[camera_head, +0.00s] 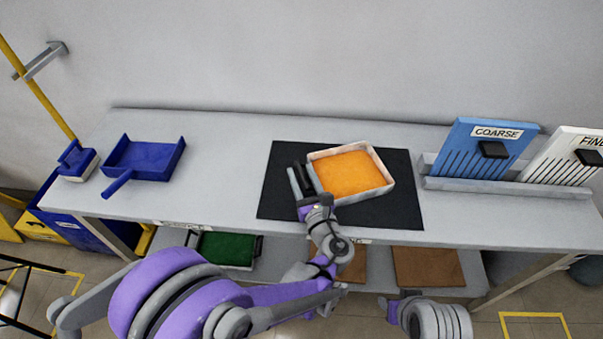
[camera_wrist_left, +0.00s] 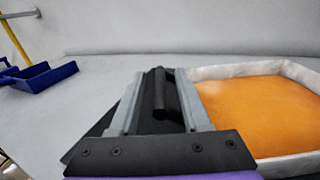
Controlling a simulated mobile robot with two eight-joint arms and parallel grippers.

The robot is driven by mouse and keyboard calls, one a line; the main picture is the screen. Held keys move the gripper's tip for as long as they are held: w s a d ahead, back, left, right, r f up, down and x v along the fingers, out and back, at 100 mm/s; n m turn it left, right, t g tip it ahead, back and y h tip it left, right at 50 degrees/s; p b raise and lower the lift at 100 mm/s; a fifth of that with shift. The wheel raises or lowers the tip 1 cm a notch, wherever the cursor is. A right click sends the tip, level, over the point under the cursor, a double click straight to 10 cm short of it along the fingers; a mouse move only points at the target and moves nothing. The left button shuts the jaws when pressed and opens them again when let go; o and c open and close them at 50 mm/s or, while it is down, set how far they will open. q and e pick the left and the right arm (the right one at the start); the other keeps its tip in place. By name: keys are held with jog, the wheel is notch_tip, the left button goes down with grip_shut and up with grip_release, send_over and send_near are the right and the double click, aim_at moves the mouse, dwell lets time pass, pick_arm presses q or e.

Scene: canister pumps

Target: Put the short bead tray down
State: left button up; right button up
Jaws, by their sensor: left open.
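The short bead tray (camera_head: 385,163) is white-walled and filled with orange beads. It rests on a black mat (camera_head: 285,160) on the bench and also shows in the left wrist view (camera_wrist_left: 285,160). My left gripper (camera_head: 300,182) is at the tray's left side with its jaws open. In the left wrist view a black bar, seemingly the tray's handle (camera_wrist_left: 160,95), shows between the two grey fingers of the left gripper (camera_wrist_left: 158,92). Contact between fingers and bar cannot be told. Part of my right arm shows at the bottom edge; its jaws cannot be made out.
A blue scoop (camera_head: 145,160) and a blue-and-white brush (camera_head: 76,160) lie at the bench's left. A blue COARSE board (camera_head: 482,150) and a white FIND-lettered board (camera_head: 570,158) stand at the right. A green-filled tray (camera_head: 226,248) is on the lower shelf.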

pick_arm(q)
jog(key=v, duration=1.1)
jog(key=shift+s+d, duration=0.15)
jog(key=shift+s, duration=0.1)
